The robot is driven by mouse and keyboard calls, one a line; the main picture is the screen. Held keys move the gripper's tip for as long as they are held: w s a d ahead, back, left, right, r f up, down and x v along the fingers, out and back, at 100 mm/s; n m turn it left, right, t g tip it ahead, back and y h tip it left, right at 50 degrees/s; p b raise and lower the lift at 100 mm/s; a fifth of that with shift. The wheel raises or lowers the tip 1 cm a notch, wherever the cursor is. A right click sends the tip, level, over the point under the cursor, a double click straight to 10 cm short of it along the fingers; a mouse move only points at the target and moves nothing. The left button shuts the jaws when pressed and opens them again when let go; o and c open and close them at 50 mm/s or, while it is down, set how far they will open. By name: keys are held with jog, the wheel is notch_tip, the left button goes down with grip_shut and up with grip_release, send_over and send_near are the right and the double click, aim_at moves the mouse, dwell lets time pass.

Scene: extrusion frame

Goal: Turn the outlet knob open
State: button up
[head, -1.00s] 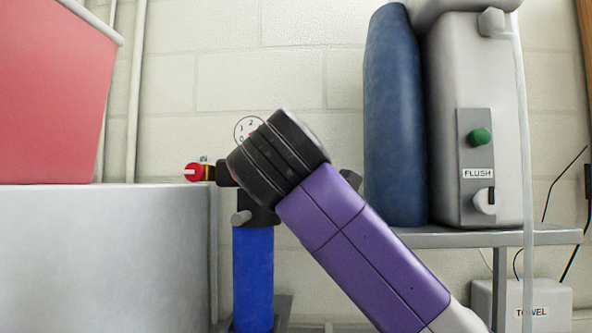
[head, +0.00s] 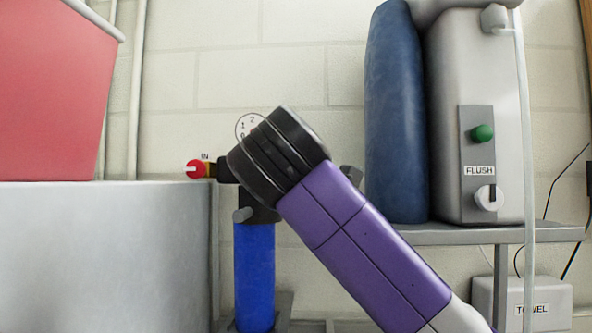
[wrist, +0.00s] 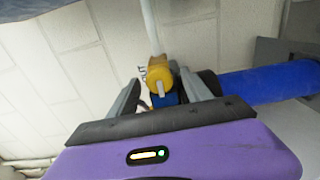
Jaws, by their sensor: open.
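In the wrist view, the outlet valve shows as a yellow fitting (wrist: 158,76) with a blue knob (wrist: 166,100) that has a pale pointer mark. Letters that look like "OUT" are on the wall beside it. My gripper (wrist: 160,84) is open, with one finger on each side of the knob. I cannot tell whether either finger touches it. In the head view, my purple and black wrist hides the outlet knob. The blue filter cylinder (head: 254,275) stands below and left of the wrist; it also shows in the wrist view (wrist: 265,82).
A red inlet knob (head: 195,169) labelled "IN" is left of my wrist. The gauge (head: 249,125) is partly covered. A grey box (head: 110,250) stands left with a red bin (head: 55,85). A shelf (head: 460,235) at right holds a blue object (head: 395,120) and a "FLUSH" unit (head: 510,100).

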jog(key=s+b, duration=0.3)
jog(key=s, duration=0.4)
jog(key=shift+s+a, duration=0.15)
jog(key=shift+s, duration=0.25)
